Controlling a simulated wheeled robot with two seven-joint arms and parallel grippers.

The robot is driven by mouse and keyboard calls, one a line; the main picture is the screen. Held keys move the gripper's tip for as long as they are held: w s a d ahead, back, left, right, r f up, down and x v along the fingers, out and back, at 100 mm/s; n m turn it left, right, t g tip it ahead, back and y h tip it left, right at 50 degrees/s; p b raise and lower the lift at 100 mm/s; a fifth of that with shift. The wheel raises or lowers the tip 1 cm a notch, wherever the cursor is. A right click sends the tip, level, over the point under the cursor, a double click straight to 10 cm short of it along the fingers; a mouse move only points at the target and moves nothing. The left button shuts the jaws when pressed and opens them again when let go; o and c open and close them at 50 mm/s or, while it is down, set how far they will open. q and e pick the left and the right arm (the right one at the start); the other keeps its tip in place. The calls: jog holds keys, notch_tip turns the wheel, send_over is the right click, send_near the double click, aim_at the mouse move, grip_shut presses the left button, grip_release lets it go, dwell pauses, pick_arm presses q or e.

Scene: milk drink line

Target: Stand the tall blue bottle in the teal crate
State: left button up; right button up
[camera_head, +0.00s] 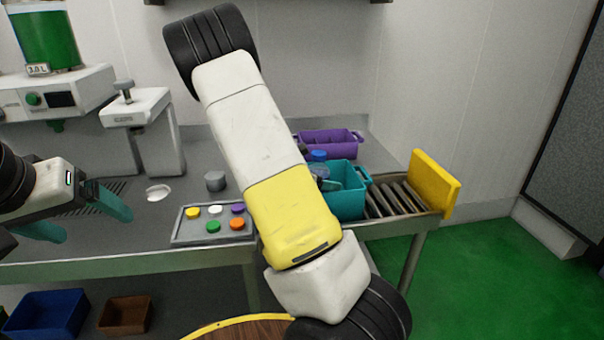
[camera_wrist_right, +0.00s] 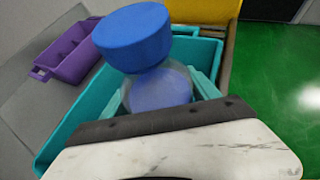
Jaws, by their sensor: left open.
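The tall blue bottle has a blue cap (camera_wrist_right: 132,38) and a clear body with blue inside (camera_wrist_right: 160,88). In the head view its cap (camera_head: 318,155) shows just past my right arm, at the left of the teal crate (camera_head: 347,201). My right gripper (camera_wrist_right: 160,92) has its teal fingers on both sides of the bottle, shut on it. The crate (camera_wrist_right: 62,132) surrounds the bottle in the wrist view. The bottle's base is hidden, so I cannot tell whether it touches the crate floor. My left gripper (camera_head: 85,215) is open and empty at the left.
A purple crate (camera_head: 330,142) stands behind the teal one. A roller rack (camera_head: 402,200) with a yellow end plate (camera_head: 435,183) lies to the right. A button panel (camera_head: 213,226) is left of my right arm, which hides the middle table.

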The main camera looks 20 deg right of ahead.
jog(key=v, duration=1.2)
jog(key=s+a+r+m+g+y, duration=0.25)
jog(key=s+m+y, duration=0.45)
jog(key=s+m, duration=0.35)
jog(key=s+a+r+m+t+y, duration=0.5)
jog(key=s+a+r+m+y, duration=0.2)
jog(key=s+a+r+m, duration=0.3)
jog(key=shift+s+a+r, duration=0.45)
jog(key=shift+s+r, duration=0.1)
jog(key=shift+r, duration=0.35)
